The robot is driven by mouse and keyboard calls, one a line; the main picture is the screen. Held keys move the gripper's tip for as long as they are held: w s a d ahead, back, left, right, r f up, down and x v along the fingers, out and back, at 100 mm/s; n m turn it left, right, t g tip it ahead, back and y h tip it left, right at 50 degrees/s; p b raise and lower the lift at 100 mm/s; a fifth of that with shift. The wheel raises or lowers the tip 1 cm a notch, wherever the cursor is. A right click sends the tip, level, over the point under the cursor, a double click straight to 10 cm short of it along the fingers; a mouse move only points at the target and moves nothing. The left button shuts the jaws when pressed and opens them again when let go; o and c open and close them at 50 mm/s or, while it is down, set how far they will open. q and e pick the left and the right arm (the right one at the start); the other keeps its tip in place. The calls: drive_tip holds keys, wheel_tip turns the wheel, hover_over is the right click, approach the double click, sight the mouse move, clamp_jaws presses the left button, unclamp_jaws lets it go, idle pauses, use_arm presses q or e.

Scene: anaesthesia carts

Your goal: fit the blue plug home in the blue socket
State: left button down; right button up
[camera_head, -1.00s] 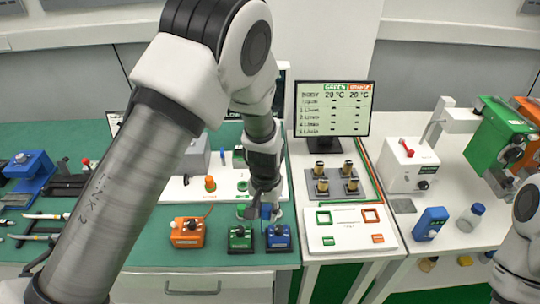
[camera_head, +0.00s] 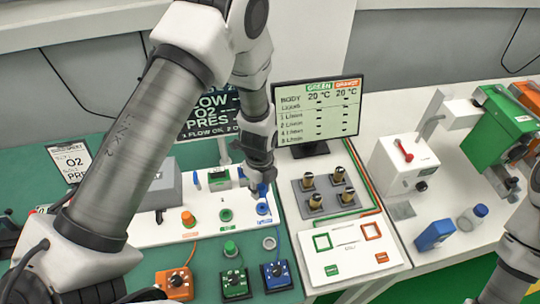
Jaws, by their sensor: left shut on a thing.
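My left gripper (camera_head: 260,181) is shut on the blue plug (camera_head: 262,190), holding it over the back right part of the white panel. The fingers hide much of the plug. The blue socket (camera_head: 263,209) is a round blue fitting on the panel, just below the plug in the picture. I cannot tell whether the plug touches it. A blue box (camera_head: 277,275) with a dark knob stands in front on the green mat. My right arm shows at the right edge; its gripper is out of view.
A green socket (camera_head: 226,215) and an orange fitting (camera_head: 187,219) sit left on the panel (camera_head: 150,234). Green (camera_head: 235,284) and orange (camera_head: 175,283) boxes stand in front. A monitor (camera_head: 318,112) and metal knobs (camera_head: 338,174) are to the right.

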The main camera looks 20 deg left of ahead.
use_arm(q)
drive_tip(key=shift+r+m, duration=0.3)
drive_tip(key=shift+m, duration=0.2)
drive_tip(key=shift+s+d+r, duration=0.2)
drive_tip(key=shift+s+d, duration=0.05)
drive_tip(key=shift+d, duration=0.05)
drive_tip(key=shift+w+a+f, duration=0.1)
drive_tip(key=shift+a+f, duration=0.15)
drive_tip(key=shift+f, duration=0.25)
wheel_tip(320, 180, down, 4)
drive_tip(key=b, duration=0.3)
drive_tip(key=shift+f+b, duration=0.2)
drive_tip(key=shift+b, duration=0.1)
drive_tip(key=shift+f, duration=0.35)
use_arm(e)
drive_tip(key=f, duration=0.3)
drive_tip(key=shift+d+f, duration=0.1)
drive_tip(key=shift+d, duration=0.1)
use_arm(q)
drive_tip(key=shift+r, duration=0.1)
use_arm(e)
drive_tip(key=shift+s, duration=0.1)
drive_tip(key=shift+r, duration=0.3)
